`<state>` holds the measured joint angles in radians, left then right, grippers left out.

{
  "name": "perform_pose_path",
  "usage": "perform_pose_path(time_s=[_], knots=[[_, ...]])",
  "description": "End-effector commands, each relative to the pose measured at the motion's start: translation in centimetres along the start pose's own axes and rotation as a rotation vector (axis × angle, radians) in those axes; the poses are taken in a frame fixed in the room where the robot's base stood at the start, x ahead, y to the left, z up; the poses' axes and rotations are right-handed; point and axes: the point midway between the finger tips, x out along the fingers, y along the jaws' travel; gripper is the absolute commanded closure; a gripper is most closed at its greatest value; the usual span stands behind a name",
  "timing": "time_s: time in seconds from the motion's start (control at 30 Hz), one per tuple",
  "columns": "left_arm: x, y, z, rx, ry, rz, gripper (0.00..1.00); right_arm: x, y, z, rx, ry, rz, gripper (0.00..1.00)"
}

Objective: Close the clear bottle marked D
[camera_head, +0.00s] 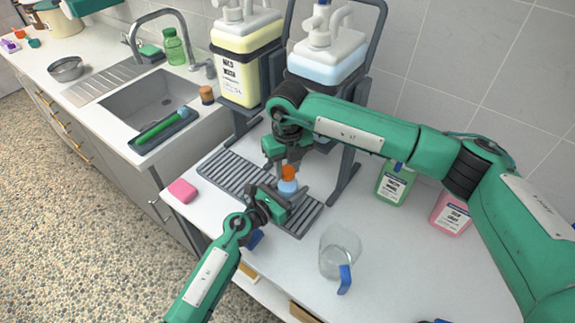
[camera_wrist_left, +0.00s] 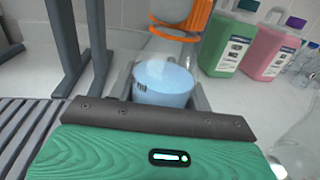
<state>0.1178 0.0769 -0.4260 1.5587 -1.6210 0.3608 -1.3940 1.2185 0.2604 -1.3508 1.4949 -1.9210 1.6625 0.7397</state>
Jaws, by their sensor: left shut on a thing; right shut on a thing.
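A small clear bottle with pale blue liquid (camera_head: 287,188) stands upright over the ribbed grey mat. It also shows in the left wrist view (camera_wrist_left: 163,88), with a small dark mark I cannot read as a letter. My left gripper (camera_head: 290,199) is shut around its body from the front. An orange cap (camera_head: 288,172) is right above the bottle, and its orange rim shows in the left wrist view (camera_wrist_left: 186,16). My right gripper (camera_head: 287,160) is shut on the cap from above. I cannot tell whether cap and neck touch.
The ribbed mat (camera_head: 225,172) lies below. A clear jug (camera_head: 339,255) with a blue handle stands to the right. Green (camera_head: 394,184) and pink (camera_head: 451,213) containers stand behind it. Large dispensers (camera_head: 245,65) on dark stands rise behind. A pink sponge (camera_head: 182,190) lies left.

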Motion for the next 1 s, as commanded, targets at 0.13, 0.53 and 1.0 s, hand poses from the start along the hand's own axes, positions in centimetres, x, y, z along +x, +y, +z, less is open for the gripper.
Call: perform_pose_path(time_s=[0.13, 0.53, 1.0], knots=[[0.0, -0.1, -0.1, 0.0, 0.002, -0.001, 1.0, -0.1, 0.0, 0.1, 0.0, -0.002, 0.0, 0.88], [0.0, -0.1, -0.1, 0.0, 0.002, -0.001, 1.0, 0.0, 0.0, 0.0, -0.003, -0.001, 0.0, 0.46], [0.0, 0.0, -0.1, 0.0, 0.001, -0.001, 1.0, -4.3, 0.0, 0.0, -0.003, -0.001, 0.0, 0.46]])
